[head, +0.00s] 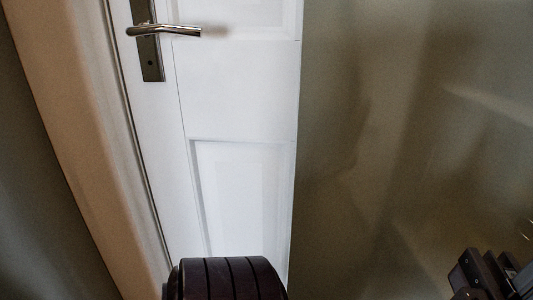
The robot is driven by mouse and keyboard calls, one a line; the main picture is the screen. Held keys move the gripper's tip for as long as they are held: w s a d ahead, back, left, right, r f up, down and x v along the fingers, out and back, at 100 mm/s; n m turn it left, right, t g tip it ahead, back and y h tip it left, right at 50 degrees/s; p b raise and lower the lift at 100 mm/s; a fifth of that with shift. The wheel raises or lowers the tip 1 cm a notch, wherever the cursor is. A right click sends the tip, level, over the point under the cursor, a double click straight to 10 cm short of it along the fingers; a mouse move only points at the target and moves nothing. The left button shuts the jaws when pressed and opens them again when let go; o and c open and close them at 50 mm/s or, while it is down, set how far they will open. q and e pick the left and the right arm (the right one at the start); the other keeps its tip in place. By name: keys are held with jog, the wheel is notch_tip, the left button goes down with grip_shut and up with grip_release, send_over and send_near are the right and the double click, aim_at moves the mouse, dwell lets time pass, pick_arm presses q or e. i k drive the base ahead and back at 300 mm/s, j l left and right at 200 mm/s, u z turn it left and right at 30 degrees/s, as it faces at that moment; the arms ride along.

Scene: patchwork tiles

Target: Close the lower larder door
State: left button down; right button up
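A large smooth brown-grey panel (390,130) with blurred reflections fills the right half of the head view. It may be part of the larder, but I cannot tell which door it is; no handle or hinge shows on it. Part of my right gripper (486,277) shows in the bottom right corner, dark and cut off by the frame, in front of the panel. Its fingertips cannot be made out clearly, and I cannot tell whether it touches anything. My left gripper is not in view.
A white panelled door (240,90) with a metal lever handle (165,31) stands at the left behind, in a pale frame (85,120). A dark wall lies at the far left. A dark ribbed part of mine covers the bottom middle. Little floor shows.

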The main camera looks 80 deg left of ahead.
aim_at(414, 144)
jog(key=l+u, duration=0.15)
jog(key=u, duration=0.3)
jog(key=k+l+u, duration=0.1)
jog(key=u, duration=0.35)
jog(key=k+l+u, duration=0.1)
jog(key=u, duration=0.3)
jog(key=k+u, duration=0.1)
jog(key=u, duration=0.35)
jog(key=i+l, duration=0.15)
jog(key=i+u, duration=0.05)
